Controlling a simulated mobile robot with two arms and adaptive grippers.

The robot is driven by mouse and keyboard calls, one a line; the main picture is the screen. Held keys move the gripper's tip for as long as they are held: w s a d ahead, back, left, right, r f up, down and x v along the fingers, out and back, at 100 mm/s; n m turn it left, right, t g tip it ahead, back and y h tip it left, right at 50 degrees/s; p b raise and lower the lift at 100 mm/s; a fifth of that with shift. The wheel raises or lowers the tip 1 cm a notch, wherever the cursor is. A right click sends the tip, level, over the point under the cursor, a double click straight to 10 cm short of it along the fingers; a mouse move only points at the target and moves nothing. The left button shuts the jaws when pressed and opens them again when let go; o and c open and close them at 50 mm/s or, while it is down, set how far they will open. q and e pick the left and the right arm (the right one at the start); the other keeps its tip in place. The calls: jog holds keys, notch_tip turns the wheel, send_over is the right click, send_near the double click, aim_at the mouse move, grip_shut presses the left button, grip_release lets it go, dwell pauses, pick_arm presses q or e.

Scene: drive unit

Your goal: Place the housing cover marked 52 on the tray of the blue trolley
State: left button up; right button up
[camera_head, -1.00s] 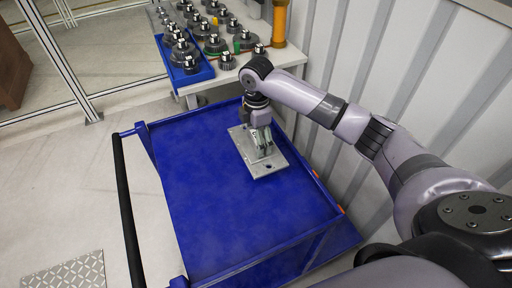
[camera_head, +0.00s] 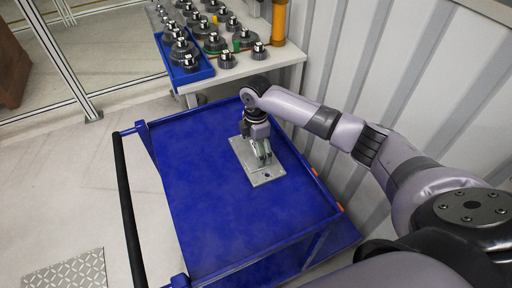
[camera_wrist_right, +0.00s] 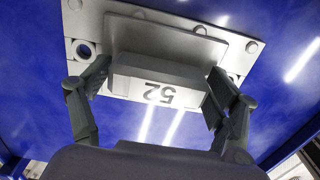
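The housing cover is a grey metal plate with a raised block, lying flat at the right-hand part of the blue trolley's tray (camera_head: 205,215). In the head view the cover (camera_head: 265,178) is partly hidden by my right gripper (camera_head: 262,156). In the right wrist view the cover (camera_wrist_right: 160,70) shows the mark 52, upside down. The fingers of my right gripper (camera_wrist_right: 158,88) close on the raised block from both sides. The plate is on or just above the tray surface; I cannot tell which. My left gripper is not in view.
A white table (camera_head: 285,58) behind the trolley holds a blue bin (camera_head: 198,76) and several gear parts. A corrugated wall (camera_head: 345,60) stands on the right. The trolley has a black handle (camera_head: 127,210) at left. Much of its tray is bare.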

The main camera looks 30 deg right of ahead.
jog(key=shift+o, duration=1.1)
notch_tip(320, 180, up, 12)
jog(key=b, duration=0.1)
jog(key=shift+r, duration=0.15)
jog(key=shift+r, duration=0.1)
